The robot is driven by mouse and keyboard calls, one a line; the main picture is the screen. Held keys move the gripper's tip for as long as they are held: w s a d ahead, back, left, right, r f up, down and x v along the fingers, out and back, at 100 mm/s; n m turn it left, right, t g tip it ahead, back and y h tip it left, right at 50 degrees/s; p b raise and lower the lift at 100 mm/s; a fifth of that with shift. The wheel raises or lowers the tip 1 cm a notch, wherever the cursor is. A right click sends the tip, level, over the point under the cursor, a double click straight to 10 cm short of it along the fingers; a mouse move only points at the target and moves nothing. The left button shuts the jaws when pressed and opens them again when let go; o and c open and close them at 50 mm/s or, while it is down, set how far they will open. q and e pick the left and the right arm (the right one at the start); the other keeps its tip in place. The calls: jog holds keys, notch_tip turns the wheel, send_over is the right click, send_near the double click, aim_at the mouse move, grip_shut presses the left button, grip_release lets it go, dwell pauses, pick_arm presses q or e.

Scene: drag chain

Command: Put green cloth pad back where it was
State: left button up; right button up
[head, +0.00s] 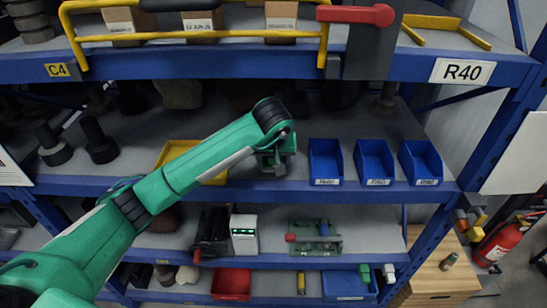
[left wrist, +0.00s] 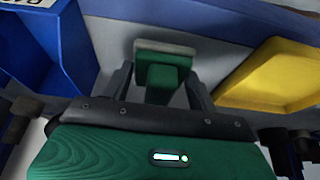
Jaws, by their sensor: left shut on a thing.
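The green cloth pad (left wrist: 165,70) shows in the left wrist view. It has a green body with a pale grey strip along its far edge. My left gripper (left wrist: 163,88) is shut on it, with one dark finger on each side. In the head view my left gripper (head: 277,165) is at the front of the middle shelf, between the yellow tray and the leftmost blue bin. There the pad is hard to tell from the green arm parts. Whether the pad touches the shelf cannot be told. My right gripper is not in view.
A yellow tray (head: 163,151) lies left of the gripper, partly behind my arm. Several blue bins, the nearest being the leftmost blue bin (head: 325,160), stand to the right. The middle shelf's blue front edge (head: 370,192) runs below.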

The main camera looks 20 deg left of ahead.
pick_arm(q)
jog(key=shift+w+a, duration=0.1)
jog(key=shift+w, duration=0.1)
jog(key=shift+f, duration=0.2)
jog(key=shift+f+p, duration=0.75)
jog(key=shift+p, duration=0.35)
jog(key=shift+f, duration=0.4)
jog(key=shift+f+p, duration=0.35)
jog(key=shift+f, duration=0.05)
jog(key=shift+f, duration=0.1)
jog(key=o, duration=0.9)
